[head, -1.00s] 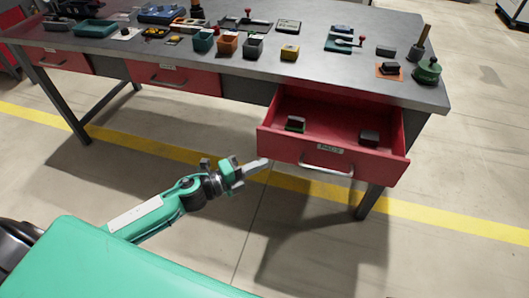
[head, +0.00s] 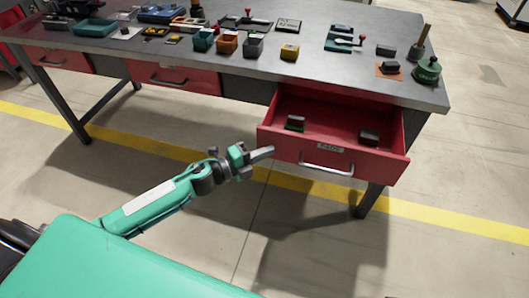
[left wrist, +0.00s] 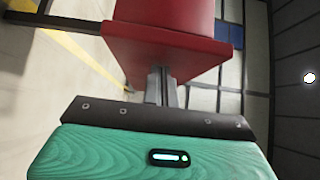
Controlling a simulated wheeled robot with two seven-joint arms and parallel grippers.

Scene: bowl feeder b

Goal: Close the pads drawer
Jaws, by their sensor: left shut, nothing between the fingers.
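The pads drawer (head: 290,143) is red, labelled, and pulled well out of the right part of the workbench. It has a pale bar handle (head: 326,170) on its front. Two dark pads or blocks (head: 369,137) lie inside it. My left gripper (head: 271,150) is shut and empty, its fingertips at the left end of the drawer front; whether they touch it I cannot tell. In the left wrist view the shut fingers (left wrist: 161,72) point at the red drawer (left wrist: 165,50), and the tips appear against its lower edge. My right gripper is not in view.
Two other red drawers (head: 175,77) at the left are shut. A bench leg (head: 369,202) stands below the open drawer. The floor in front is clear.

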